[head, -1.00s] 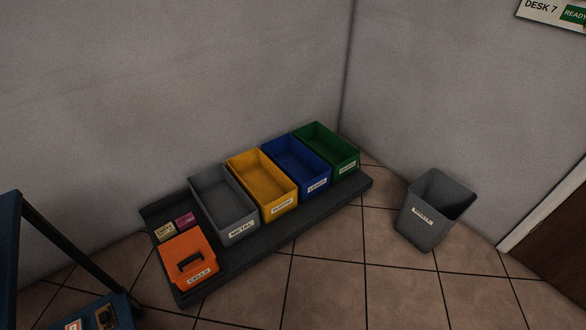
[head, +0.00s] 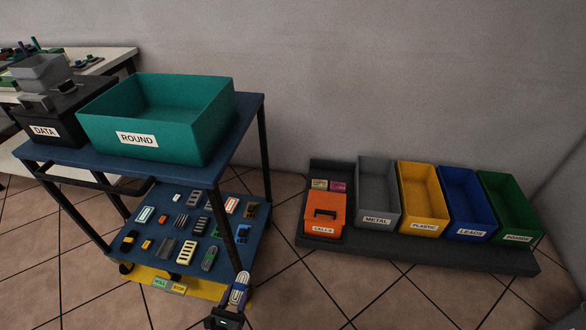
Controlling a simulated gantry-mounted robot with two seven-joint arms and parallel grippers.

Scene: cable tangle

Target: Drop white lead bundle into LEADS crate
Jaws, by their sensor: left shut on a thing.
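The LEADS crate (head: 470,236) is the blue open bin in the row on the floor platform at right, between the yellow and green bins. It looks empty. My left gripper (head: 229,311) shows at the bottom edge, left of centre, partly cut off. It is shut on the white lead bundle (head: 239,289), a looped white coil with a bluish middle, held upright in front of the trolley's lower shelf. The gripper is well to the left of the LEADS crate. My right gripper is not in view.
A blue trolley (head: 250,101) at left carries a teal ROUND bin (head: 192,145) and a black DATA box (head: 68,128). Its lower shelf holds several small items. Grey METAL (head: 377,218), yellow PLASTIC (head: 424,224) and green (head: 513,237) bins flank the LEADS crate. Tiled floor is clear between.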

